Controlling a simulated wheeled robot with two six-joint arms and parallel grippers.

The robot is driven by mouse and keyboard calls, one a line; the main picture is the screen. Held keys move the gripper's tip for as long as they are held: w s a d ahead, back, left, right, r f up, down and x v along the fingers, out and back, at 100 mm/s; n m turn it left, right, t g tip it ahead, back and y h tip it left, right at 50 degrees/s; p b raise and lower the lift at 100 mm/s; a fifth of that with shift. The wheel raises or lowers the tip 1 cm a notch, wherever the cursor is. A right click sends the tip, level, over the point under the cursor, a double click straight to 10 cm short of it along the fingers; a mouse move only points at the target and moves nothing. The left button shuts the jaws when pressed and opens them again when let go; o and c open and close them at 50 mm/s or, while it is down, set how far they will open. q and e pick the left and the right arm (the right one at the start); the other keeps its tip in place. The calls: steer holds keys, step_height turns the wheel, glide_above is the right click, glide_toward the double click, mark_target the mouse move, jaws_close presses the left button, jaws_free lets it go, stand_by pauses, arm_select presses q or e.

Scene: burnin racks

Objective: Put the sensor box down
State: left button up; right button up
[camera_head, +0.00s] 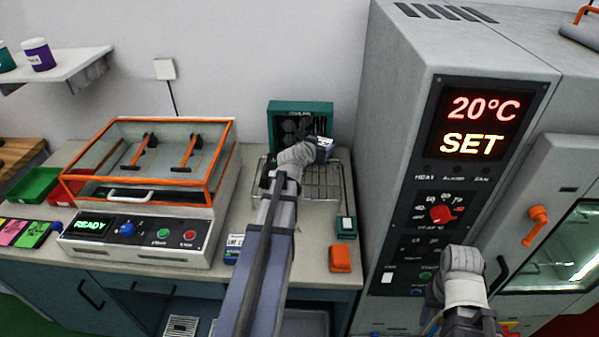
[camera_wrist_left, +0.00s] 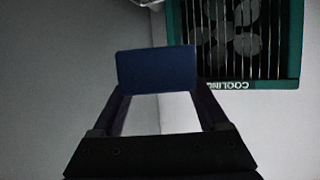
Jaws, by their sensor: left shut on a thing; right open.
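A dark blue box (camera_wrist_left: 157,70), which I take to be the sensor box, is between the fingertips of my left gripper (camera_wrist_left: 158,95) in the left wrist view. The gripper is shut on it. In the head view a small blue-and-white part of the box (camera_head: 324,145) shows past my left wrist, in front of the green cooling fan unit (camera_head: 273,119) and above the wire rack (camera_head: 322,185). My left wrist hides most of it, and I cannot tell its exact height. My right gripper (camera_head: 462,268) is in front of the grey chamber; its fingers are hard to make out, with nothing seen in it.
On the counter, a green box (camera_head: 346,227) and an orange box (camera_head: 340,258) lie right of my left arm. A blue-and-white box (camera_head: 234,243) lies left of it. The orange-framed machine (camera_head: 145,195) stands left; the chamber (camera_head: 400,110) with a "20°C SET" display stands right.

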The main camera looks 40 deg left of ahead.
mark_target(319, 177)
arm_select(q)
steer(key=shift+f+b, duration=4.95)
steer(key=shift+f, duration=0.1)
arm_select(e)
step_height(319, 177, down, 10)
arm_select(q)
steer(key=shift+f, duration=0.2)
steer(key=o, duration=1.4)
arm_select(e)
steer(key=shift+f, duration=0.2)
arm_select(q)
steer(key=shift+r, duration=0.1)
